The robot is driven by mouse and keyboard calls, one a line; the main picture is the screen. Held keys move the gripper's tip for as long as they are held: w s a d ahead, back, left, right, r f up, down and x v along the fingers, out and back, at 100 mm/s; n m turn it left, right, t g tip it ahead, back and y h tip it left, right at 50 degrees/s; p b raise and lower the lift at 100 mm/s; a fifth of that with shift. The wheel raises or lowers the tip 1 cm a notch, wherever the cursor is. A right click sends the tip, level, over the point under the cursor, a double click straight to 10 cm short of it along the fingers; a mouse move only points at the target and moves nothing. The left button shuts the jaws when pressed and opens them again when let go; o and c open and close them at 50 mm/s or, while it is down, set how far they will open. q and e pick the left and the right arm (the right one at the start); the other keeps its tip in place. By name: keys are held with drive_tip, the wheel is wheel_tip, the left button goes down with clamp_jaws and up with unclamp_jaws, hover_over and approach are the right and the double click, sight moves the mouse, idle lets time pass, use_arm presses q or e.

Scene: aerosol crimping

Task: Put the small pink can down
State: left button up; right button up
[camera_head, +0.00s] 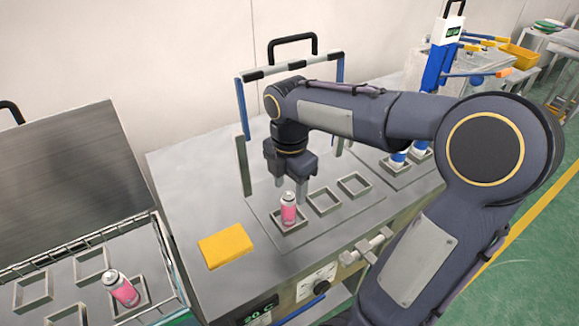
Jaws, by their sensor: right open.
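A small pink can (289,210) with a pale top stands upright in the left-most square holder (291,225) of a row on the grey workbench. My right gripper (290,192) is right above and around the can's top, pointing down, with its fingers apart. Whether a finger touches the can cannot be told. A second pink can (123,289) sits tilted in a square holder of the tray (75,262) at the lower left. My left gripper is not in view.
Two empty square holders (323,201) lie to the right of the upright can. A yellow block (226,246) lies at the left on the bench. A blue frame (242,108) stands behind my right arm. Blue-and-white parts (398,158) stand farther right.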

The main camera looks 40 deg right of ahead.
wheel_tip(320, 180, up, 5)
drive_tip(key=shift+f, duration=0.2)
drive_tip(key=shift+r, duration=0.25)
drive_tip(key=shift+s+a+r, duration=0.1)
drive_tip(key=shift+s+r, duration=0.05)
drive_tip(key=s+a+f+m+t+y, duration=0.3)
drive_tip(key=s+a+m, duration=0.7)
drive_tip(key=m, duration=1)
drive_tip(key=s+f+t, duration=0.2)
drive_tip(key=s+f, duration=0.1)
drive_tip(key=shift+a+f+m+t+y, duration=0.2)
drive_tip(key=shift+m+t+y, duration=0.1)
drive_tip(key=shift+m+y, duration=0.1)
drive_tip(key=shift+o, duration=0.5)
drive_tip(key=shift+r, duration=0.1)
